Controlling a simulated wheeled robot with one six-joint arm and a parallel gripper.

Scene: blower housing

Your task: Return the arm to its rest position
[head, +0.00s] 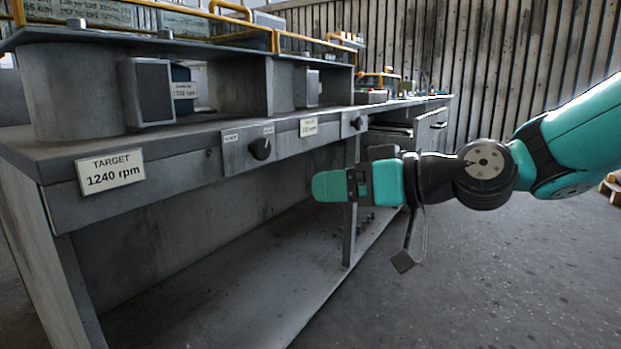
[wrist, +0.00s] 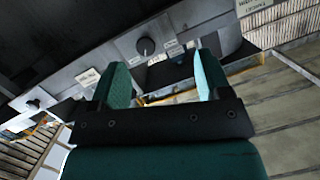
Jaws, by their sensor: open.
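My gripper (head: 328,187) is at the end of my teal and black arm, in front of the bench in the head view. It points left toward the bench front, below the panel, and touches nothing that I can see. In the wrist view the two teal fingers of my gripper (wrist: 160,82) stand apart with nothing between them. A black knob (head: 260,149) on the bench's front panel also shows beyond the fingers in the wrist view (wrist: 145,47). A white label (head: 111,172) reading "TARGET 1240 rpm" is on the bench's near front edge.
The grey bench (head: 200,137) runs along the left, with a lower shelf (head: 260,270) beneath. A second knob (head: 357,123) sits farther along its front. Yellow rails (head: 315,43) run above. The floor (head: 480,290) is clear below and right of my arm.

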